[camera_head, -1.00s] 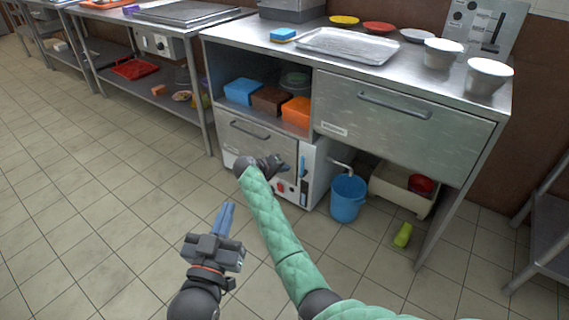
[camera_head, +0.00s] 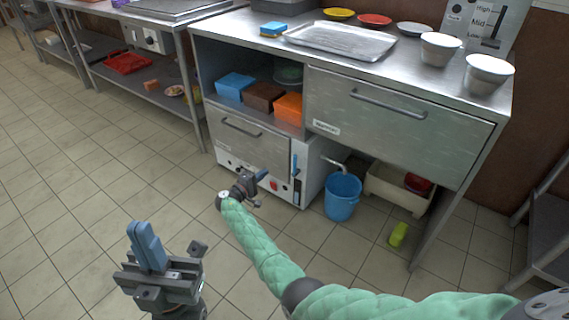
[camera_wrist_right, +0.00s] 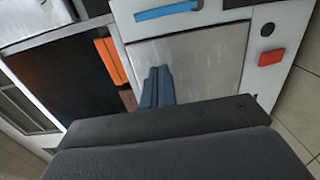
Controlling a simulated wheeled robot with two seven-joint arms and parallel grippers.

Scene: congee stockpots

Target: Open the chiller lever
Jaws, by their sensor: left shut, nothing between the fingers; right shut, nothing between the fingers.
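The chiller is a white unit (camera_head: 312,168) under the counter with a steel door (camera_head: 248,143). Its blue lever (camera_head: 295,164) stands upright on the panel right of the door, and it seems to show as a blue bar in the right wrist view (camera_wrist_right: 167,10). My right gripper (camera_head: 262,174) is shut and empty in front of the unit, left of and slightly below the lever, apart from it. In the right wrist view its fingers (camera_wrist_right: 158,72) overlap the steel door. My left gripper (camera_head: 139,227) is shut and empty over the floor at lower left.
A red button (camera_head: 273,184) is low on the unit's front. A blue bucket (camera_head: 342,198) stands right of the unit, with a green item (camera_head: 398,235) on the floor. A steel drawer (camera_head: 395,115) overhangs the bucket. The floor at left is clear.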

